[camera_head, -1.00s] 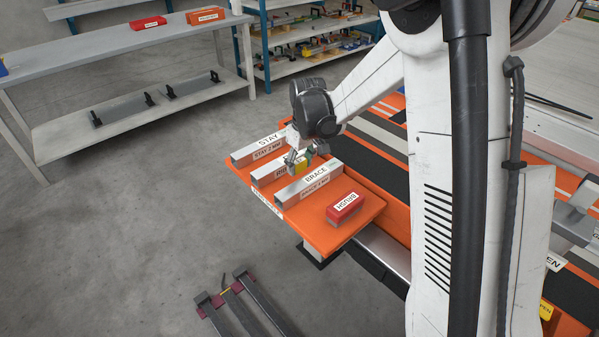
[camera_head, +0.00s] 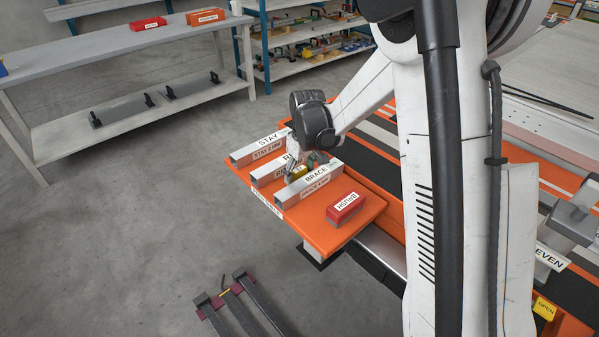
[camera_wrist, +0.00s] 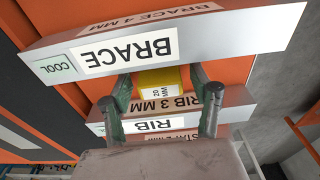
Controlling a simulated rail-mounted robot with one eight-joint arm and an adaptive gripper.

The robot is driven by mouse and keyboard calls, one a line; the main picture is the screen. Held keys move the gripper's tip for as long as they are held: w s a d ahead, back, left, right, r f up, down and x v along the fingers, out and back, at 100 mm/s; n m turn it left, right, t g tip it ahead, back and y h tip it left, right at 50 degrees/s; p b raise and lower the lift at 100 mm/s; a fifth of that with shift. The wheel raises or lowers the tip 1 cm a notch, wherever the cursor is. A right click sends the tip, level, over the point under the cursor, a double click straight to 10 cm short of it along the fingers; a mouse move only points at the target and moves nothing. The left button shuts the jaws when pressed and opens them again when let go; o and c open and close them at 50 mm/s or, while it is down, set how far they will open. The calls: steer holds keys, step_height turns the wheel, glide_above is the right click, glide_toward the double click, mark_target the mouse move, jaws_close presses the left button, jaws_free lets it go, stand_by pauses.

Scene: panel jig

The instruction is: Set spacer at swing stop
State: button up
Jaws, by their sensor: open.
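A yellow block marked 20 MM (camera_wrist: 157,82), seemingly the spacer, shows between my gripper's fingers in the wrist view. It also shows as a small yellow patch (camera_head: 298,172) in the head view, between the RIB bar and the BRACE bar. My gripper (camera_wrist: 160,78) is open, with one finger on each side of the block; I cannot tell whether either finger touches it. In the head view my gripper (camera_head: 306,167) is low over the orange tray (camera_head: 325,237), partly hidden by my wrist. I cannot identify the swing stop.
The silver BRACE (camera_head: 310,185), RIB (camera_head: 268,173) and STAY (camera_head: 255,150) bars lie close around my gripper. A red BRUSH block (camera_head: 345,207) lies nearby on the tray. An EVEN sign (camera_head: 549,257) and a yellow OPEN tag (camera_head: 544,308) are at right.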

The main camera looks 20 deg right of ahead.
steer(key=shift+r, duration=0.1)
steer(key=s+r+m+t+p, duration=0.1)
steer(key=s+r, duration=0.3)
steer(key=r, duration=0.5)
steer(key=s+r+p, duration=0.1)
steer(key=s+r, duration=0.3)
steer(key=r, duration=0.5)
steer(key=s+r+m+t, duration=0.3)
steer(key=s+t, duration=0.1)
steer(key=s, duration=1.6)
steer(key=shift+s+d+r+m+t+h, duration=0.15)
steer(key=shift+s+d+m+t+h, duration=0.15)
steer(key=shift+s+d+m, duration=0.1)
steer(key=shift+o, duration=0.5)
steer(key=shift+s+f, duration=0.25)
steer(key=shift+s, duration=0.4)
